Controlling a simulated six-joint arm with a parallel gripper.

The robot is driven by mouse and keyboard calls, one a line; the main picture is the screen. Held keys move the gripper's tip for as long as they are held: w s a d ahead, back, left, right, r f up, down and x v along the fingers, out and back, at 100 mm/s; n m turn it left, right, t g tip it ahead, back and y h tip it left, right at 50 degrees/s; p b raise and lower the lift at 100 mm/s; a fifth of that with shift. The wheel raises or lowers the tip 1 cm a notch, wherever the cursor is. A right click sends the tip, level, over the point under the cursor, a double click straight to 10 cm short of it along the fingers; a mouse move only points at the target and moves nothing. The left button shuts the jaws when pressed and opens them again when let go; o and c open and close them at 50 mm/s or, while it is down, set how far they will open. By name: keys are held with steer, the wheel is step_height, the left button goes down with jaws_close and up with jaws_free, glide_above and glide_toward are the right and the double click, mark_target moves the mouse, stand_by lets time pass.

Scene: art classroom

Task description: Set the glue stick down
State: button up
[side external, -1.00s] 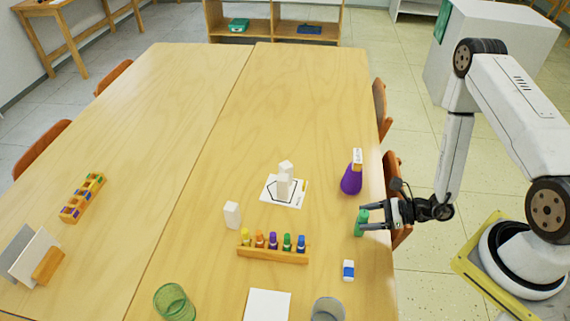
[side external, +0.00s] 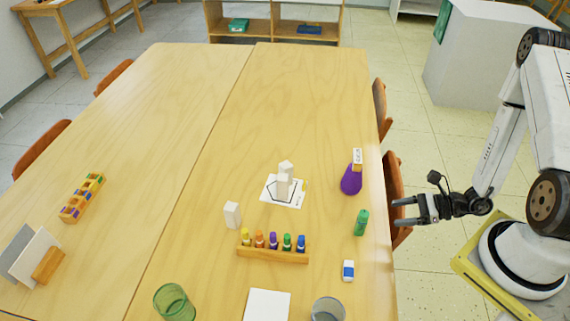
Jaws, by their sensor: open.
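The green glue stick (side external: 361,223) stands upright on the table near its right edge. My gripper (side external: 398,211) is open and empty, to the right of the glue stick at the table's right edge. A gap shows between the fingertips and the glue stick, and nothing is between the fingers.
A purple bottle-like object (side external: 351,179) stands behind the glue stick, and a blue-and-white block (side external: 348,270) lies in front. A wooden rack (side external: 272,254) with several coloured bottles is to the left. White blocks (side external: 284,183) stand on a paper sheet. The table's far half is clear.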

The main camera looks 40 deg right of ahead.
steer(key=shift+s+d, duration=0.1)
steer(key=shift+d, duration=0.05)
steer(key=shift+r, duration=0.1)
stand_by(0.5)
steer(key=s+a+r+n+g+h, duration=0.2)
steer(key=a+r+n+g, duration=0.3)
steer(key=r+n+g, duration=0.55)
steer(key=w+a+r+n+t+h, duration=0.1)
steer(key=w+r+n+t+h, duration=0.2)
steer(key=n, duration=1.3)
steer(key=shift+w+a+r+t+h, duration=0.35)
steer(key=shift+w+r+h, duration=1.5)
steer(key=shift+r+h, duration=0.45)
steer(key=shift+r+n, duration=0.1)
steer(key=shift+n, duration=0.15)
